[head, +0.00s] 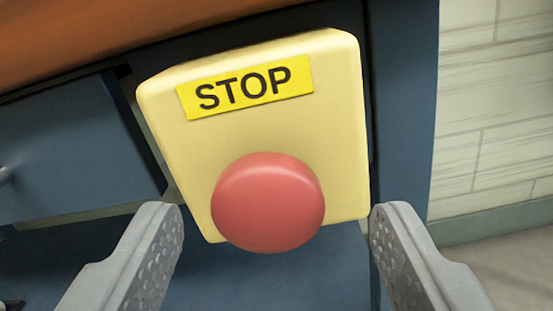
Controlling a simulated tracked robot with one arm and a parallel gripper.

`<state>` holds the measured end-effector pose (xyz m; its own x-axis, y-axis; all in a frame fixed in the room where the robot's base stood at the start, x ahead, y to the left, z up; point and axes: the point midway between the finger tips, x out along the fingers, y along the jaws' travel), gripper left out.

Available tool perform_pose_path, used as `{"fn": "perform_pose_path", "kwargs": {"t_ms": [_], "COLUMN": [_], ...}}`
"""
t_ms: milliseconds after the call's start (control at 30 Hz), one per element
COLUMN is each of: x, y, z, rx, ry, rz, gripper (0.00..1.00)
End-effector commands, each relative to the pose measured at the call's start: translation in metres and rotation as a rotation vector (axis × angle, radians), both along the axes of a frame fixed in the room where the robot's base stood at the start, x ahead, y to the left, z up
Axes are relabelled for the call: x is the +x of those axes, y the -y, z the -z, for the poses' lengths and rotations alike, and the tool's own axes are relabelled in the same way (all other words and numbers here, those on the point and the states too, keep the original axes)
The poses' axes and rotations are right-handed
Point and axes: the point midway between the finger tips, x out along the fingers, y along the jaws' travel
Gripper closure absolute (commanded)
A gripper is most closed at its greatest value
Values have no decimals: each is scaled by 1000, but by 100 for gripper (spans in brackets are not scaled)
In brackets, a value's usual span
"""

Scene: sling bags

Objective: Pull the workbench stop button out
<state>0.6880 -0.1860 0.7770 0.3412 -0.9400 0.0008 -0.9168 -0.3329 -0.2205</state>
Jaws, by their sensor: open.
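The red stop button (268,203) is a round mushroom head on the lower part of a pale yellow box (190,140). A bright yellow label (245,87) reading STOP sits above it. The box is fixed on the front of the blue workbench (75,145) and looks tilted in the view. My gripper (277,225) is open, with one grey finger to the left of the button and one to the right. Neither finger touches the button in the picture. How deep the fingertips are relative to the button, I cannot tell. The button's stem is hidden behind its head.
The brown bench top (120,25) edge runs across the upper left, above the box. A blue drawer front with part of a handle (5,176) is at the left. A pale brick wall (490,120) and some floor (520,260) are at the right.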

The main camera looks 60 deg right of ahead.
Motion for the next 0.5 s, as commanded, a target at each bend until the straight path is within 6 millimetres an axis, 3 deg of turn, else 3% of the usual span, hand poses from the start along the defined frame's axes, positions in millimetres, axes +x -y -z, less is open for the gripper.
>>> {"fn": "perform_pose_path", "kwargs": {"t_ms": [200,500], "x": [6,6], "y": [15,17], "z": [0,0], "rx": [1,1], "ry": [1,1], "rz": [0,-1], "gripper": [41,41]}}
